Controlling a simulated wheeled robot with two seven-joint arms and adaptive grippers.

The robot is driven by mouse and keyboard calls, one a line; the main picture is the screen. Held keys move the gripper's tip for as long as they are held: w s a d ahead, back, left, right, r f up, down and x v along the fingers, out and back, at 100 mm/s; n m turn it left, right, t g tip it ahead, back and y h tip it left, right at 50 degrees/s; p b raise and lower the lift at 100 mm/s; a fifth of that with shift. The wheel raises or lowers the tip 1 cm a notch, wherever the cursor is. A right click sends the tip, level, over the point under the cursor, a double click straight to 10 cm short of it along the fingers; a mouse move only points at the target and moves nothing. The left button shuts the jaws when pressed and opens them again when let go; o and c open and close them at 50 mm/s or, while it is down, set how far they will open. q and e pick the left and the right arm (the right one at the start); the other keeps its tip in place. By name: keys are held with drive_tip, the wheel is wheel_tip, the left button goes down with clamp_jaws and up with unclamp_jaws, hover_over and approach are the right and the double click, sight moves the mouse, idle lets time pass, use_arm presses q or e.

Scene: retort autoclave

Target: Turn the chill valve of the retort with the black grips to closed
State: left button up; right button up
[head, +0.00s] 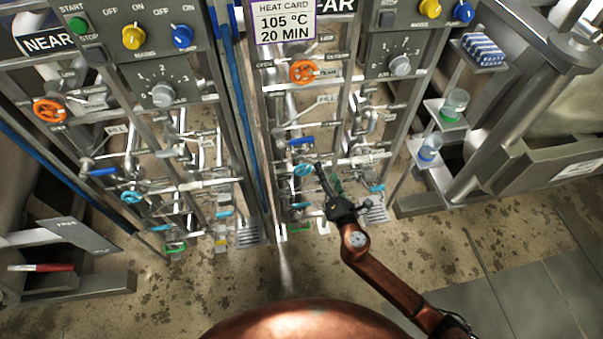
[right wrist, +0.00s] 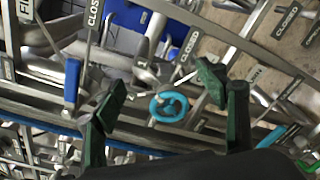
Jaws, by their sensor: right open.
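My right gripper (head: 327,177) is open and empty at the lower part of the FAR panel. A light-blue handwheel (head: 303,170) sits just left of its fingers in the head view. In the right wrist view the same kind of light-blue wheel (right wrist: 168,107) appears between the open fingers of my right gripper (right wrist: 158,98), and no contact shows. Another light-blue wheel (head: 131,197) is on the NEAR panel. The chill label is too small to read, and I cannot make out which retort has black grips. My left gripper is out of view.
A blue lever (right wrist: 71,82) stands left of the fingers in the wrist view. Side shelves (head: 445,113) with jars are at the right. The floor in front is open.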

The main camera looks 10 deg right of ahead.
use_arm(q)
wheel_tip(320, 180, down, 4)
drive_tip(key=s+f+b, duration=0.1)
drive_tip(key=b, duration=0.3)
use_arm(e)
approach(304, 172)
drive_tip(key=w+f, duration=0.1)
drive_tip(key=w, duration=0.2)
drive_tip(key=shift+n+t+h, duration=0.5)
drive_tip(key=shift+h, duration=0.1)
drive_tip(key=w, duration=0.2)
drive_tip(key=w+a+b, duration=0.1)
drive_tip(key=w, duration=0.1)
drive_tip(key=w+b, duration=0.1)
drive_tip(key=w, duration=0.1)
drive_tip(key=shift+w+a, duration=0.3)
drive_tip(key=shift+w, duration=0.05)
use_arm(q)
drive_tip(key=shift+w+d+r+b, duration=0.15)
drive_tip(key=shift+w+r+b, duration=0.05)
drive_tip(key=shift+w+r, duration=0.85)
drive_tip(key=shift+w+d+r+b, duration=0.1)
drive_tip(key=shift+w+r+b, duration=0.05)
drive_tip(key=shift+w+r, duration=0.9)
use_arm(e)
drive_tip(key=shift+w+r, duration=0.15)
drive_tip(key=shift+w, duration=0.35)
